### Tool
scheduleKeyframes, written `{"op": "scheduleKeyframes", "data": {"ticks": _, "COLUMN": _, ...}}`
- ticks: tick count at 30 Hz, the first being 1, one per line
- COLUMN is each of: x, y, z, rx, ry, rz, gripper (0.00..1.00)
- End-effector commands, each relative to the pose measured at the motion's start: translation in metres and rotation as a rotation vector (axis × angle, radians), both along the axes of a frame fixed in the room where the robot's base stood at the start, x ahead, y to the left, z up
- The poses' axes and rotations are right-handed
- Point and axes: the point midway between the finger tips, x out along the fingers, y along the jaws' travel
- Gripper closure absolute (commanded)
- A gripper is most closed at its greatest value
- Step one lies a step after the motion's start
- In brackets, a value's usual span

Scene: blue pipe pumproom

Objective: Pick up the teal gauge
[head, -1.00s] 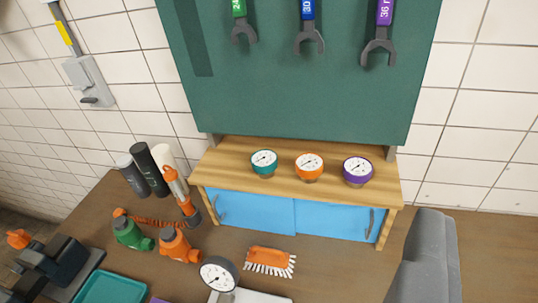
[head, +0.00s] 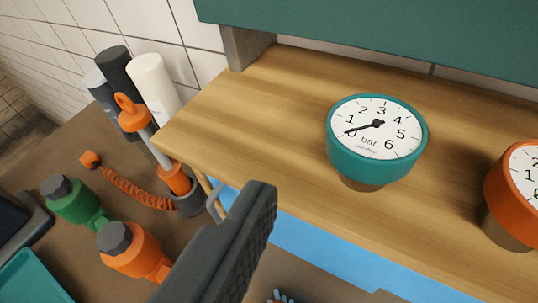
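The teal gauge (head: 376,140) stands upright on the wooden shelf, right of centre in the head view. Its white dial faces up toward me, and the needle points near 0. A dark finger of my gripper (head: 262,200) reaches up from the bottom, left of and nearer than the gauge, apart from it in the picture. The finger's ridged face is bare, with nothing against it. The other finger is out of view. The gripper looks open and empty.
An orange gauge (head: 518,195) stands to the right on the same wooden shelf (head: 240,120), cut by the frame edge. Blue doors (head: 300,245) show below. An orange-topped tool, several cylinders, and green and orange fittings (head: 130,250) stand at left.

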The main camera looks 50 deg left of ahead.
Motion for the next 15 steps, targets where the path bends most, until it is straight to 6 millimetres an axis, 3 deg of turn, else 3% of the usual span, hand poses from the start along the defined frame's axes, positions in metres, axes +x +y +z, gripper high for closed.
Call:
{"op": "scheduleKeyframes", "data": {"ticks": 5, "x": -0.001, "y": 0.011, "z": -0.013, "rx": 0.0, "ry": 0.01, "rz": 0.021, "gripper": 0.16}}
{"op": "scheduleKeyframes", "data": {"ticks": 15, "x": 0.029, "y": 0.023, "z": -0.024, "rx": 0.003, "ry": 0.008, "rz": 0.013, "gripper": 0.16}}
